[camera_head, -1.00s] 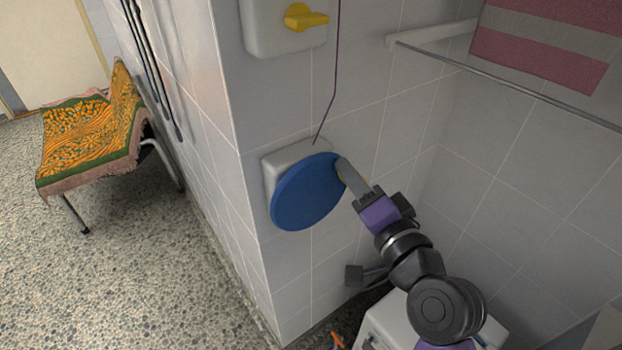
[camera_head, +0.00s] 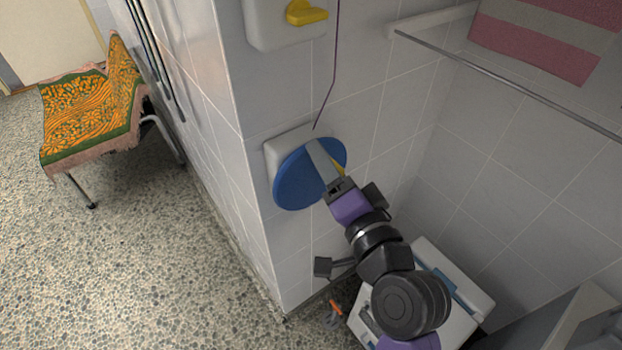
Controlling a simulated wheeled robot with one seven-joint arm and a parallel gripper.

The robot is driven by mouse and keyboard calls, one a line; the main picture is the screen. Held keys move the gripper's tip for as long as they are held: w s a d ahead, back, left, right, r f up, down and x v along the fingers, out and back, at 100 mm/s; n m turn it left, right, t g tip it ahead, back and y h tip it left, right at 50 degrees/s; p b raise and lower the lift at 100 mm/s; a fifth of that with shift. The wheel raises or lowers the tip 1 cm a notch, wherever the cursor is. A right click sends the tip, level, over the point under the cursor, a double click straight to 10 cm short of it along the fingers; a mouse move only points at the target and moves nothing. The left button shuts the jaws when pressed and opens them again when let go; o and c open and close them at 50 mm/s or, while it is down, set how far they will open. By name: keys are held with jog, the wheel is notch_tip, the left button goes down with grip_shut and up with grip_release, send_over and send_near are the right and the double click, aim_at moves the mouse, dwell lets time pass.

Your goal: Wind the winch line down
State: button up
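The winch is a blue disc (camera_head: 292,185) on a pale housing (camera_head: 275,155) fixed to the tiled wall near its corner. A thin purple line (camera_head: 333,75) runs from above down to the top of the housing. My gripper (camera_head: 318,158) reaches in from the lower right, and its grey finger part overlaps the upper middle of the disc. A small yellow part (camera_head: 338,169) shows beside the fingers, mostly hidden by them. I cannot tell whether the fingers touch or grip anything.
A white box with a yellow knob (camera_head: 306,13) is on the wall above. A rail (camera_head: 500,80) and striped towel (camera_head: 550,35) are at upper right. A white box (camera_head: 455,305) stands below my arm. A cloth-covered chair (camera_head: 95,110) is at left; the floor between is clear.

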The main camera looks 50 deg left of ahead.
jog(key=shift+d, duration=0.15)
jog(key=d+b, duration=0.1)
jog(key=d, duration=0.7)
jog(key=shift+s+d, duration=0.35)
jog(key=shift+d, duration=0.05)
dwell(0.4)
